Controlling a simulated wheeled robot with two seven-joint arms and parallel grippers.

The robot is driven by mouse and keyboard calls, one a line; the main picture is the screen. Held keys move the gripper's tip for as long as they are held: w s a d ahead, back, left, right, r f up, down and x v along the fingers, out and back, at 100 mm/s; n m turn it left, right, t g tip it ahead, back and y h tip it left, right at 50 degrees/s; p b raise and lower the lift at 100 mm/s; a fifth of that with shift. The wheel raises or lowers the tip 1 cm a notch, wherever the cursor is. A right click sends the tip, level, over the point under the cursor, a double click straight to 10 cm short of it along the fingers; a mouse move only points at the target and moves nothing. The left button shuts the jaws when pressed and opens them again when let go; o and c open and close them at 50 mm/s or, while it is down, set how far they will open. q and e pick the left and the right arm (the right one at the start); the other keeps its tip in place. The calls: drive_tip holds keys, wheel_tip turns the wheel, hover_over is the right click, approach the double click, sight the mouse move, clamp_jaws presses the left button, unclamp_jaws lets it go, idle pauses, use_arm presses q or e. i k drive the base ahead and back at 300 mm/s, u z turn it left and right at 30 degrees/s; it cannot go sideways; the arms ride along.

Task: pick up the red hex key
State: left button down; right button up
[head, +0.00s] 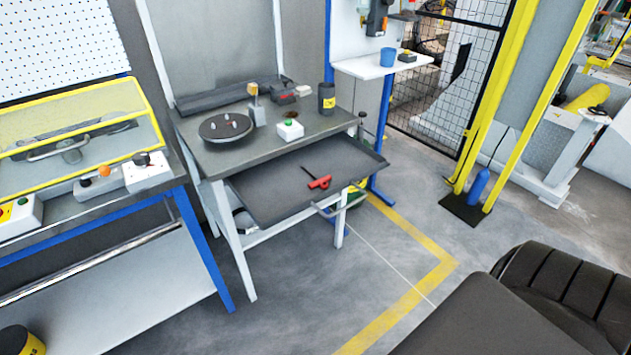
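The red hex key (320,183) has a red handle and a thin dark shaft that points to the upper left. It lies in the open dark grey drawer (270,203) under the workbench, right of the drawer's middle. Nothing covers it. Neither of my grippers is in the head view.
The workbench top (213,165) holds a round black turntable (222,131), a white button box (290,130) and a dark canister (326,98). Yellow posts (497,100) stand at the right. The floor before the drawer is clear.

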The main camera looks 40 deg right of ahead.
sight(322, 183)
drive_tip(key=z, duration=2.85)
drive_tip(key=i, duration=1.45)
drive_tip(key=u, duration=2.35)
